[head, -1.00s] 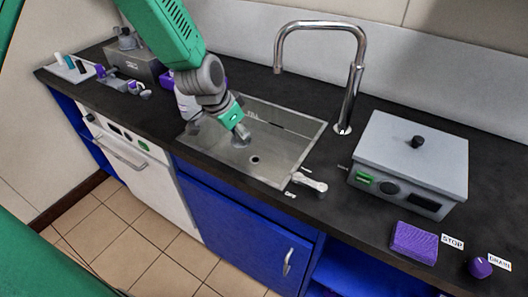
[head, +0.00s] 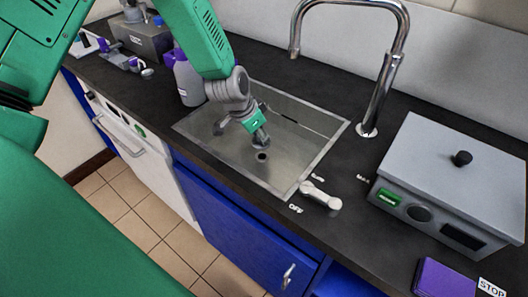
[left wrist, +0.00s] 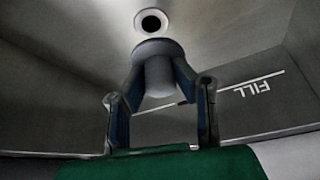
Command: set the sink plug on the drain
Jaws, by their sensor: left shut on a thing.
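The sink plug (left wrist: 158,73) is a grey, round piece with a wider flange at its far end. My left gripper (left wrist: 160,90) is shut on its narrower stem. In the left wrist view the drain (left wrist: 151,21) is a dark hole with a pale ring, just beyond the plug and apart from it in the picture. In the head view my left gripper (head: 260,138) points down into the sink (head: 300,150), just above and behind the drain (head: 262,156). The plug is hard to make out there. My right gripper is not in view.
A tall curved faucet (head: 385,85) stands behind the sink at the right. A white lever (head: 320,195) sits at the sink's front right corner. A grey bottle (head: 188,82) stands left of the sink. A grey lidded box (head: 450,175) is at the right.

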